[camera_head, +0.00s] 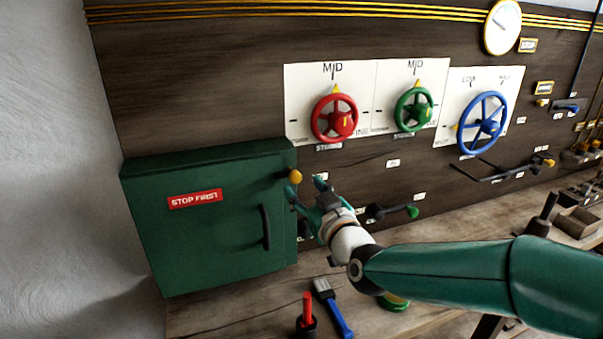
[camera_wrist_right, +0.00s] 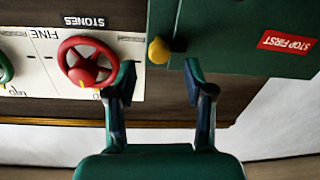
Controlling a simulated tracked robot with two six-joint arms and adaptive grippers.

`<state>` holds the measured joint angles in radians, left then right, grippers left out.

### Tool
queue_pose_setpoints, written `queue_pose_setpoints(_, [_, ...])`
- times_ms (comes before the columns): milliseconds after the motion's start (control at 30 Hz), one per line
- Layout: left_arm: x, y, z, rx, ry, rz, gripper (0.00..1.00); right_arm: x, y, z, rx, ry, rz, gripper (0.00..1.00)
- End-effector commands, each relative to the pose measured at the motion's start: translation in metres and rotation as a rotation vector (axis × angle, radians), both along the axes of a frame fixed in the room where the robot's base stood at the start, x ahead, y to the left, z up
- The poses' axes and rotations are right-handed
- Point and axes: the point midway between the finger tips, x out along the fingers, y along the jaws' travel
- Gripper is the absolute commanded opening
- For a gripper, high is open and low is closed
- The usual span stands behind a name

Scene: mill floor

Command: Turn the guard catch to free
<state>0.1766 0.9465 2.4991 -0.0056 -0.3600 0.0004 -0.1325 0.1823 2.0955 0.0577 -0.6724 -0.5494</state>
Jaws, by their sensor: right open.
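The guard is a green box with a red "STOP FIRST" label (camera_head: 195,198) and a dark handle (camera_head: 266,228); its door looks shut. The catch appears to be the yellow knob (camera_head: 295,176) at the box's upper right edge. My right gripper (camera_head: 306,188) is open and empty, close to the knob. In the right wrist view the knob (camera_wrist_right: 158,51) lies between the lines of the two fingers, just beyond their tips, and nothing is gripped. I cannot tell whether a fingertip touches it. My left gripper is not in view.
A red wheel (camera_head: 334,118), a green wheel (camera_head: 413,109) and a blue wheel (camera_head: 482,124) are on the wall to the right. A green-tipped lever (camera_head: 411,212) is near my right wrist. A blue-handled brush (camera_head: 333,308) and a red-handled tool (camera_head: 307,316) are on the bench below.

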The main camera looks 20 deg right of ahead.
Motion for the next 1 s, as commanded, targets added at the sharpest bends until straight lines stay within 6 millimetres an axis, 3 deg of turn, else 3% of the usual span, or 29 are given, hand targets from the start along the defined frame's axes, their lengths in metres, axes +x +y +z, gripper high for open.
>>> queue_pose_setpoints(100, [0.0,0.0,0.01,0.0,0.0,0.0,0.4,0.021,0.002,0.001,0.0,0.002,-0.001,0.53])
queue_pose_setpoints(300, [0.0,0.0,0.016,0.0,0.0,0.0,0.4,0.041,0.004,0.001,0.0,0.001,0.0,0.53])
queue_pose_setpoints(667, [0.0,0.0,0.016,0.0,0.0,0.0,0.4,0.045,0.005,0.0,0.0,-0.001,0.0,0.53])
queue_pose_setpoints(1000, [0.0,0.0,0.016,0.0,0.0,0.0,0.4,0.045,0.005,0.0,0.0,0.0,0.0,0.0])
